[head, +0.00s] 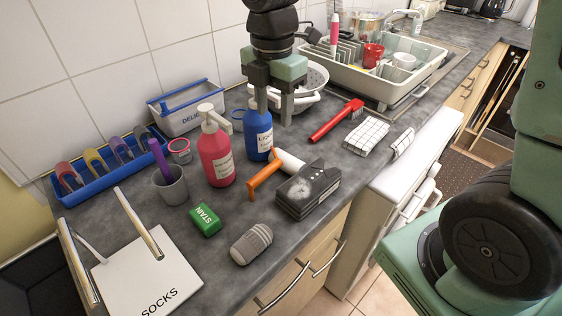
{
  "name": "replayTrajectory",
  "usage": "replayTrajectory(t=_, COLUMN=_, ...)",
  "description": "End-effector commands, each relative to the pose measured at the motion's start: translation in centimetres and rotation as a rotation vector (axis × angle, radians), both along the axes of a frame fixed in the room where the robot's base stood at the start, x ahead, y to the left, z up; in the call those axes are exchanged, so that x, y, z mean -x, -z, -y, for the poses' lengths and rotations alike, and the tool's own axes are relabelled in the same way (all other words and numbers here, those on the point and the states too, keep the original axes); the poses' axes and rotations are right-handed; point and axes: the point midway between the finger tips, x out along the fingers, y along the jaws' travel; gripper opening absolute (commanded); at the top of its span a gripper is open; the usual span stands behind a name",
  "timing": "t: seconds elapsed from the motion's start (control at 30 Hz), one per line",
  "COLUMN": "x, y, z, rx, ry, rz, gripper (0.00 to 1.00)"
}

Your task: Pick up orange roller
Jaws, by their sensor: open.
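The orange roller (265,175) lies on the grey counter in the head view. It has an orange handle and a white roller end, which is partly hidden by the dark box beside it. My gripper (274,112) points down with its fingers apart and nothing seen between them. In the picture it is above the roller, over the top of the blue bottle (259,138), with one finger overlapping the bottle. I cannot tell whether that finger touches the bottle.
A dark box (308,191) lies right of the roller, close to it. A red bottle (217,155) stands left. A green box (205,219) and a grey brush (251,244) lie in front. A white colander (310,84) is behind my gripper. A red brush (337,120) lies to the right.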

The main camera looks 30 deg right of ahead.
Motion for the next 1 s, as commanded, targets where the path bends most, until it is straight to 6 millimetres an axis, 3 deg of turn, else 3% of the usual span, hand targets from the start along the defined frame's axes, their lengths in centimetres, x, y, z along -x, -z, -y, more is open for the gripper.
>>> replayTrajectory(t=0.17, x=-0.1, y=2.5, z=0.2, rx=0.003, ry=-0.016, rz=-0.006, gripper=0.45)
replayTrajectory(t=0.5, x=0.0, y=9.5, z=0.1, rx=0.002, ry=-0.015, rz=-0.006, gripper=0.45)
replayTrajectory(t=1.0, x=0.1, y=14.4, z=-0.6, rx=0.002, ry=-0.016, rz=-0.006, gripper=0.45)
